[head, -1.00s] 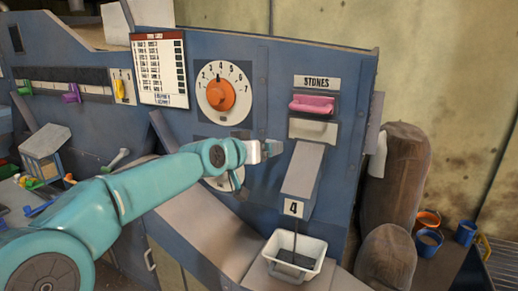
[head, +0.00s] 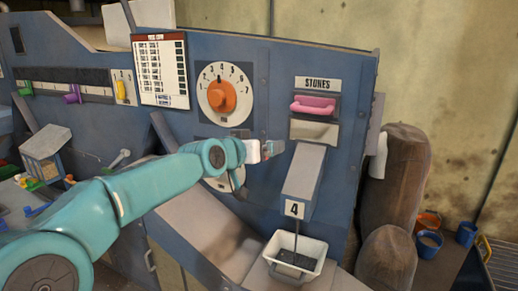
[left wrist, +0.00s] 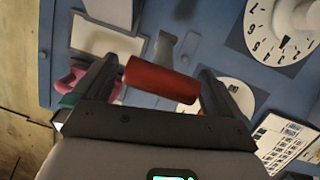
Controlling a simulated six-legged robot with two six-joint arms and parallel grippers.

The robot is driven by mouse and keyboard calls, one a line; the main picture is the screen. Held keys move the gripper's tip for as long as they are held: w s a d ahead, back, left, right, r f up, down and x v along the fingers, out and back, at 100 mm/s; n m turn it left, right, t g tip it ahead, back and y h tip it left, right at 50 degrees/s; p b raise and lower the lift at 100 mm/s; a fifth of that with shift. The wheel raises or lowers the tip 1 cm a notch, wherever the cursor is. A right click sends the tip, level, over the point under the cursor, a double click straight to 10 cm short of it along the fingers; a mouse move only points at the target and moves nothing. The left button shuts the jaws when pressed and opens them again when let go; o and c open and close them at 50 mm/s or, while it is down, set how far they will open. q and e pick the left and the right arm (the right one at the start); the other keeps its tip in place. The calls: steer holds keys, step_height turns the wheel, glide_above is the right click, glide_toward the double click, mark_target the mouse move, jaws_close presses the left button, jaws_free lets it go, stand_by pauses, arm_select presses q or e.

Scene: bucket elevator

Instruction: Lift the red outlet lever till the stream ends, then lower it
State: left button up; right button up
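The red lever handle (left wrist: 160,80) is a short cylinder lying between the two fingers of my left gripper (left wrist: 160,85) in the left wrist view. The fingers stand wide apart near its ends; I cannot make out firm contact. In the head view my left gripper (head: 268,149) is in front of the blue panel, left of the grey chute (head: 308,176), and mostly hides the handle. A thin dark stream (head: 296,243) drops from the chute, under the sign "4", into a white tray (head: 318,246), which holds dark stones. My right gripper is not in view.
A pink handle (head: 313,105) sits under the STONES sign, above the chute. An orange dial (head: 222,96) is on the panel above my left gripper. Brown sacks (head: 396,180) stand at the right, with small buckets (head: 428,242) beyond them.

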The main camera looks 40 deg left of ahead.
arm_select(q)
steer(key=shift+s+d, duration=0.1)
steer(key=shift+s, duration=0.05)
steer(key=b+v, duration=0.2)
steer(key=v, duration=1.4)
steer(key=shift+b, duration=0.4)
